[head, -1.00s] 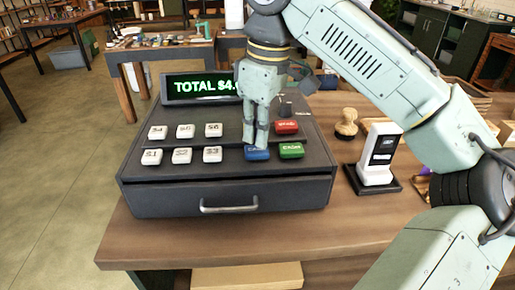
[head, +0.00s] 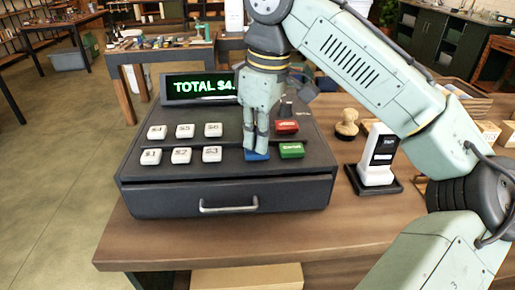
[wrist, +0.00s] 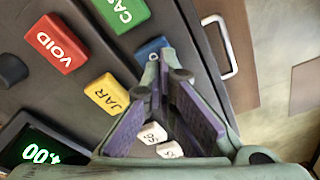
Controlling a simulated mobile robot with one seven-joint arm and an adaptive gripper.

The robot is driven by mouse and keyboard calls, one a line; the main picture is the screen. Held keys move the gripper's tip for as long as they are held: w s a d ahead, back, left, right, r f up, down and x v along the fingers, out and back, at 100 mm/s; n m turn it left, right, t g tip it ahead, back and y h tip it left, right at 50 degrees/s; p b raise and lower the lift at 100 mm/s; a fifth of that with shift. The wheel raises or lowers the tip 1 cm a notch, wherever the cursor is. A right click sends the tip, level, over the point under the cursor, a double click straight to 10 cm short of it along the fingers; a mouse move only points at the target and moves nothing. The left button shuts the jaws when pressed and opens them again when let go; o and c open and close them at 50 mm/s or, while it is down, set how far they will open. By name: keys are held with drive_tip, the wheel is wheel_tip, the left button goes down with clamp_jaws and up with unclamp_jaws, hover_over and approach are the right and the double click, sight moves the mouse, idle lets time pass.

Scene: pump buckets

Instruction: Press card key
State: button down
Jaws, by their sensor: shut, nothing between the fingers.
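The cash register (head: 225,170) stands on the wooden counter with its display reading TOTAL. A blue key (head: 262,156) sits left of the green key (head: 291,151) in the front row; its label cannot be read. In the wrist view the blue key (wrist: 150,48) shows partly behind my fingers. My gripper (head: 256,152) points down, shut and empty, with its fingertips at the blue key and covering part of it. I cannot tell whether they touch it. In the wrist view my gripper (wrist: 168,65) has its fingertips together.
A red VOID key (head: 287,127) and a yellow JAR key (wrist: 106,93) are close to the fingers. Several white number keys (head: 182,155) lie to the left. A card reader (head: 378,165) and a wooden stamp (head: 347,124) stand right of the register.

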idle(0.3)
wheel_tip(320, 180, up, 5)
drive_tip(key=p, duration=0.4)
drive_tip(key=shift+f, duration=0.1)
drive_tip(key=shift+r, duration=1.05)
drive_tip(key=shift+f, duration=0.1)
